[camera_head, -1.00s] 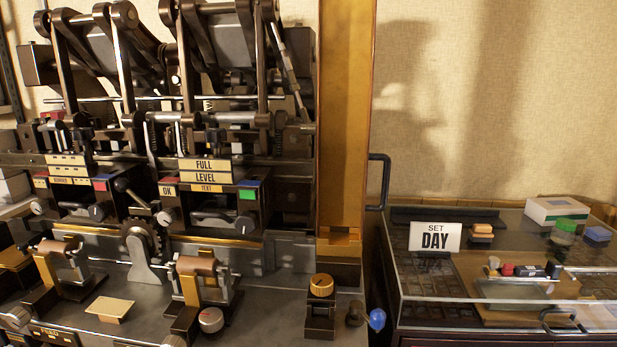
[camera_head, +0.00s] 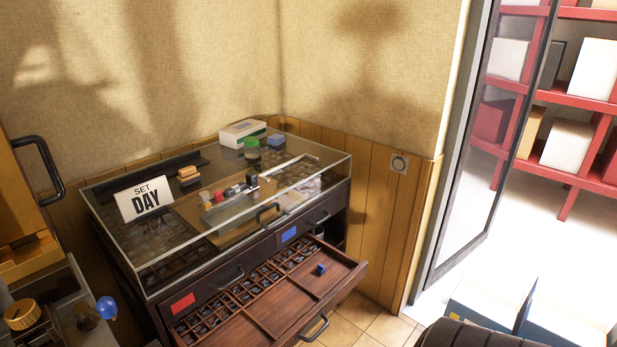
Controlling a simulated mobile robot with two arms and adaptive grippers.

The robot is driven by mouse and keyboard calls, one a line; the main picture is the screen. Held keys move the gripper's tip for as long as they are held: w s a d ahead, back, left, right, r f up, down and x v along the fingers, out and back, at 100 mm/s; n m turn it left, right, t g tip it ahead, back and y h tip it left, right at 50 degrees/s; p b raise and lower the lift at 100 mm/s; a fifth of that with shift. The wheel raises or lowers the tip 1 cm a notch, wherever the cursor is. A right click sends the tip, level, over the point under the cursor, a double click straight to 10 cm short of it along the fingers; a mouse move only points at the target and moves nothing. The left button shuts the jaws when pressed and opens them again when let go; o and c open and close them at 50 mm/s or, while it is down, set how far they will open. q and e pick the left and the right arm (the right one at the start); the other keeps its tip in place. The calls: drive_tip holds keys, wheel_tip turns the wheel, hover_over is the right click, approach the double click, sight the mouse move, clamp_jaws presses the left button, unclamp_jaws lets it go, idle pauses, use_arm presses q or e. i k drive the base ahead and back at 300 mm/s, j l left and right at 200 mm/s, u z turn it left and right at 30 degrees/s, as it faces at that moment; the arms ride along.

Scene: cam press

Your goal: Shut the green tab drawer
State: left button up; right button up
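A dark cabinet (camera_head: 146,309) with a glass-topped case stands in the corner. One wide drawer (camera_head: 305,297) is pulled out from its front, with a handle (camera_head: 315,328) at its front edge. The drawer has small compartments of dark pieces along the back and larger bare wooden sections, with a small blue block (camera_head: 320,269) in one. No green tab shows; the open drawer's front face is turned away. Neither gripper is in view.
A "SET DAY" sign (camera_head: 144,199) shows at the glass case. The press edge with a blue knob (camera_head: 106,308) is at left. An open glass door (camera_head: 468,150) and red shelves (camera_head: 565,97) are at right. Blue boxes (camera_head: 490,305) stand near the doorway. Tiled floor shows beside the drawer.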

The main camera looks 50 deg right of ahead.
sight(276, 303)
drive_tip(key=z, duration=1.55)
